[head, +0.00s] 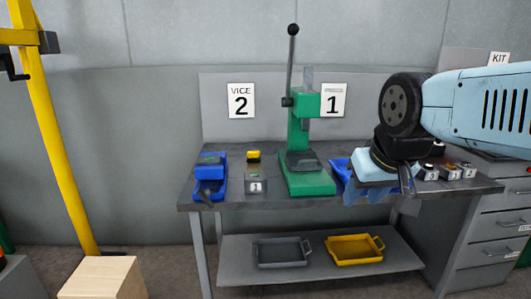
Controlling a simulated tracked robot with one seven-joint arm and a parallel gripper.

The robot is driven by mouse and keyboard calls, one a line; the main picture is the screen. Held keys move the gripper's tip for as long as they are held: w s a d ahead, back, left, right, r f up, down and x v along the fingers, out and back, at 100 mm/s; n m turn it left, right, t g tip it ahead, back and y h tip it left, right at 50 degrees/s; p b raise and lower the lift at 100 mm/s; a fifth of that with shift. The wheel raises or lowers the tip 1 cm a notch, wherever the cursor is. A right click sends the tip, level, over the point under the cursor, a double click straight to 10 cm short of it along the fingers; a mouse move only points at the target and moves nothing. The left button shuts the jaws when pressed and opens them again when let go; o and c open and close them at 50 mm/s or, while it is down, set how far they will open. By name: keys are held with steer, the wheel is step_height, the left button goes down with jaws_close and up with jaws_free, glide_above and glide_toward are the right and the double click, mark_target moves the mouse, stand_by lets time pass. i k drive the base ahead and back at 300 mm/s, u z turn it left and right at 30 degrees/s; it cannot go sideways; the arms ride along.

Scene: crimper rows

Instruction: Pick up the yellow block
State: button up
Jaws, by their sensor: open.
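A small yellow block (254,154) with a dark lower part sits on the workbench, between the blue vice and the green press. It is small in the picture, so its exact shape is hard to tell. My gripper (379,192) hangs at the end of my arm over the right part of the bench, near its front edge. It is open, and I see nothing between its fingers. It is well to the right of the yellow block, with the green press between them.
The green press (307,183) has a tall upright lever. A blue vice (210,174) stands at the left of the workbench (228,203). The lower shelf holds a grey tray (282,265) and a yellow tray (355,261).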

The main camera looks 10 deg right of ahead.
mark_target(253, 156)
steer(key=z, duration=0.15)
steer(key=i, duration=1.8)
steer(key=u, duration=0.6)
steer(key=k, duration=0.8)
steer(key=u, duration=0.15)
steer(key=i, duration=0.8)
steer(key=z, duration=0.1)
